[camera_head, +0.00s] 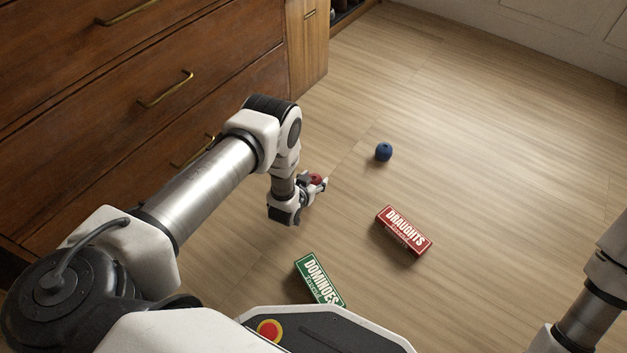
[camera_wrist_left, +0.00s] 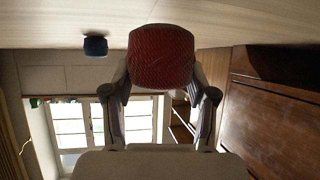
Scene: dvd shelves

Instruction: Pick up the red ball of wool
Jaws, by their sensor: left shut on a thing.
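The red ball of wool (camera_head: 316,179) is small and round and sits between the fingers of my left gripper (camera_head: 314,184) in the head view. In the left wrist view the red ball of wool (camera_wrist_left: 161,55) is large, with a criss-cross thread texture, and a finger of my left gripper (camera_wrist_left: 160,78) presses on each side of it. The gripper is shut on the ball, close to the floor; I cannot tell whether the ball touches the floor. My right gripper is out of view; only part of that arm shows at the right edge.
A blue ball of wool (camera_head: 383,152) lies on the floor beyond the gripper; it also shows in the left wrist view (camera_wrist_left: 95,46). A red DRAUGHTS box (camera_head: 404,231) and a green DOMINOES box (camera_head: 319,279) lie nearer. A wooden drawer cabinet (camera_head: 150,85) stands left. The floor at right is clear.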

